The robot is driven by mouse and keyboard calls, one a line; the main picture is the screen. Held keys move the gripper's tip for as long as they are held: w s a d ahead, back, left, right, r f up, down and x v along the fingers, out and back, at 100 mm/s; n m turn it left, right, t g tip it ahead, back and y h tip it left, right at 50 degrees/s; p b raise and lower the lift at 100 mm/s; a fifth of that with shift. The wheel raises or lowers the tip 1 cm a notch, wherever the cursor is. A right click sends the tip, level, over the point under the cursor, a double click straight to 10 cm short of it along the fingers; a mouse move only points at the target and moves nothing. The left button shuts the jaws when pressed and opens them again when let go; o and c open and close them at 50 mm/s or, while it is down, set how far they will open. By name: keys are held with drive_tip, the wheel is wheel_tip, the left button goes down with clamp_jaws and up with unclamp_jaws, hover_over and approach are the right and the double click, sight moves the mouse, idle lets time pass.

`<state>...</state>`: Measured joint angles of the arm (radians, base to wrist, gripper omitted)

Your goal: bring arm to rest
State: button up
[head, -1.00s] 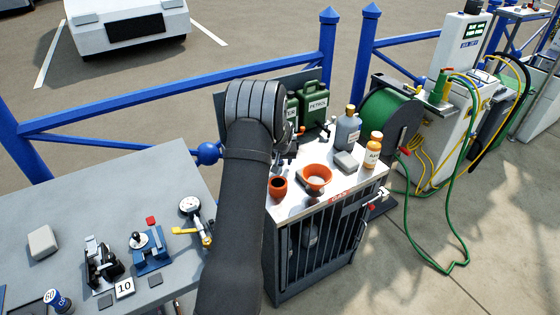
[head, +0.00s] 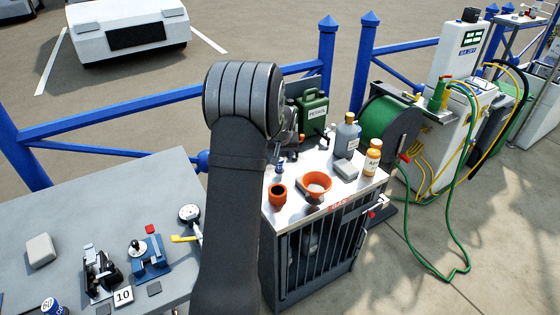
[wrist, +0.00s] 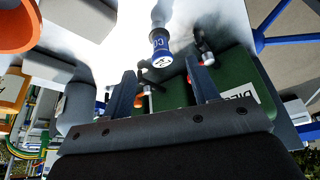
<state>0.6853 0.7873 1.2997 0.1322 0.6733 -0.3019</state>
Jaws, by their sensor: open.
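My gripper (wrist: 160,64) shows in the wrist view with its two dark fingers spread apart and nothing between them. It is over the white top of the gas cabinet (head: 325,208). A small blue cylinder with a white band (wrist: 161,42) stands on that top just beyond the fingertips, apart from them. A green can with a diesel label (wrist: 235,98) is partly hidden behind the right finger.
The cabinet top also holds an orange funnel (head: 317,184), an orange-brown cup (head: 277,194), a grey bottle (head: 347,137), an orange bottle (head: 372,158) and a green petrol can (head: 313,112). A grey workbench (head: 90,205) is at left. A blue railing (head: 120,110) runs behind.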

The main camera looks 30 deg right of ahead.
sight(280, 162)
drive_tip(key=shift+s+a+r, duration=0.1)
drive_tip(key=shift+s+r, duration=0.15)
drive_tip(key=shift+r, duration=0.35)
drive_tip(key=shift+f, duration=0.1)
drive_tip(key=x, duration=1.2)
drive_tip(key=shift+r, duration=1.6)
